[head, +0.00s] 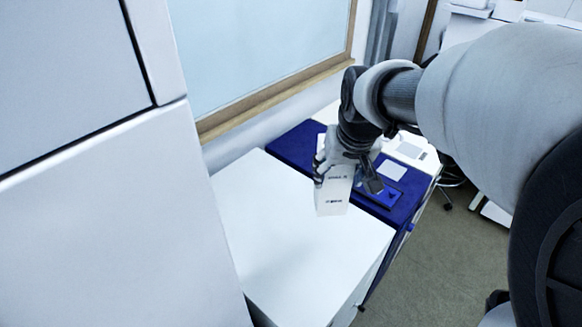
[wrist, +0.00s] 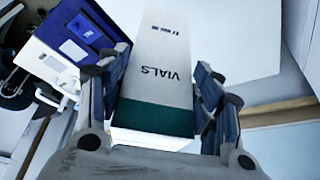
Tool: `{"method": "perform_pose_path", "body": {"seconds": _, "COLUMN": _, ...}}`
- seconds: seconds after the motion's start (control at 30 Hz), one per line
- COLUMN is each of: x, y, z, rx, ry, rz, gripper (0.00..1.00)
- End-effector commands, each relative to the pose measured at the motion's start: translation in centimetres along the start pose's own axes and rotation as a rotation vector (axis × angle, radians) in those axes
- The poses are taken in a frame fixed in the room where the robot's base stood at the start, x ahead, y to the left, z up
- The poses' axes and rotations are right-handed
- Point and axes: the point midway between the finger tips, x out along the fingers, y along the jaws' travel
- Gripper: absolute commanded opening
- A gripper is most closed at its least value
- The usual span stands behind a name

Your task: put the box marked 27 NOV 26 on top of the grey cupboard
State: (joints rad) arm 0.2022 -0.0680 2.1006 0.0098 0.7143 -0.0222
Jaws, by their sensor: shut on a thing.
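My gripper (head: 338,168) is shut on a white box (head: 332,197), with one finger on each side of it. In the wrist view my gripper (wrist: 160,72) holds the box (wrist: 156,62), which reads VIALS upside down and has a dark green band at its near end. In the head view the box stands roughly upright over the far part of a pale flat-topped cupboard (head: 290,235). I cannot tell whether its bottom touches that top.
A tall pale cabinet (head: 105,220) rises at the left. A blue-topped surface (head: 290,147) with a blue tray (head: 378,196) lies beyond the pale top. A wood-framed window (head: 265,50) is behind. The pale top looks clear. Open floor (head: 440,270) lies to the right.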

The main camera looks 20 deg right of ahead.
Motion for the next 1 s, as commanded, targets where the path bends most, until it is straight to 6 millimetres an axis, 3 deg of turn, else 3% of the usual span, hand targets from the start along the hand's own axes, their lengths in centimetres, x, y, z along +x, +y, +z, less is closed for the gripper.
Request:
{"method": "perform_pose_path", "body": {"seconds": 0.07, "x": -0.6, "y": 0.6, "z": 0.0, "rx": 0.012, "ry": 0.000, "rz": 0.005, "gripper": 0.14}}
{"method": "perform_pose_path", "body": {"seconds": 0.17, "x": 0.7, "y": 0.7, "z": 0.7, "rx": 0.015, "ry": -0.006, "rz": 0.006, "gripper": 0.14}}
{"method": "perform_pose_path", "body": {"seconds": 0.6, "x": 11.4, "y": 0.7, "z": 5.1, "rx": 0.013, "ry": -0.006, "rz": 0.005, "gripper": 0.14}}
{"method": "perform_pose_path", "body": {"seconds": 1.0, "x": 15.0, "y": 0.7, "z": 6.6, "rx": 0.013, "ry": -0.005, "rz": 0.005, "gripper": 0.14}}
